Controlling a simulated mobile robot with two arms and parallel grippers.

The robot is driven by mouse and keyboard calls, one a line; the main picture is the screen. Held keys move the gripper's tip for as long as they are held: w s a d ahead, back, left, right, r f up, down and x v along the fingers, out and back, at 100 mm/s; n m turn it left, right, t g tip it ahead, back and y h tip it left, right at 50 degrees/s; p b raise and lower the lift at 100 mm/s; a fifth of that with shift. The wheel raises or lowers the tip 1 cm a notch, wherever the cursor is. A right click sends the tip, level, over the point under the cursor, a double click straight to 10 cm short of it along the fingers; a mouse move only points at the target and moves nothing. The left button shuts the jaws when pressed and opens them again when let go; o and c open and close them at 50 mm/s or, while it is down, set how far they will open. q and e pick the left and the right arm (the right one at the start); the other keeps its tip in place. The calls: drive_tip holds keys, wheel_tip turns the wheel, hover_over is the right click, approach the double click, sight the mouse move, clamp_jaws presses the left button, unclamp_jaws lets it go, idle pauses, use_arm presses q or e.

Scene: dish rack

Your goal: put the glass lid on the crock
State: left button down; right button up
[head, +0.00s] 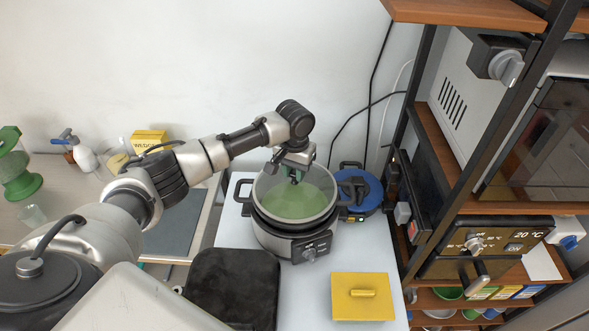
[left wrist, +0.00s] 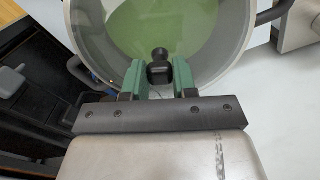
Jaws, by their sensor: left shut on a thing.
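The crock (head: 284,239) is a grey pot with black handles and a control knob on its front, standing on the white table. The glass lid (head: 293,195) is clear with a pale rim, and green shows through it. It lies at the top of the crock, and I cannot tell whether it is fully seated. My left gripper (head: 295,175) is above it, shut on the lid's black knob. In the left wrist view the green fingers (left wrist: 159,75) are on both sides of the knob (left wrist: 159,55), with the glass lid (left wrist: 235,62) beyond. My right gripper is not in view.
A blue lidded pot (head: 366,190) stands close behind the crock at right. A black board (head: 235,285) and a yellow lidded box (head: 363,296) lie in front. A shelf rack (head: 440,160) with appliances rises at right. White table (head: 305,300) between board and box is bare.

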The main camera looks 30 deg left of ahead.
use_arm(q)
drive_tip(key=shift+f, duration=0.25)
drive_tip(key=c, duration=0.8)
unclamp_jaws()
drive_tip(key=shift+f, duration=0.1)
drive_tip(key=shift+r, duration=0.4)
wheel_tip(320, 180, up, 9)
drive_tip(key=b, duration=0.3)
drive_tip(key=shift+r, duration=0.55)
drive_tip(key=shift+s+f, duration=0.1)
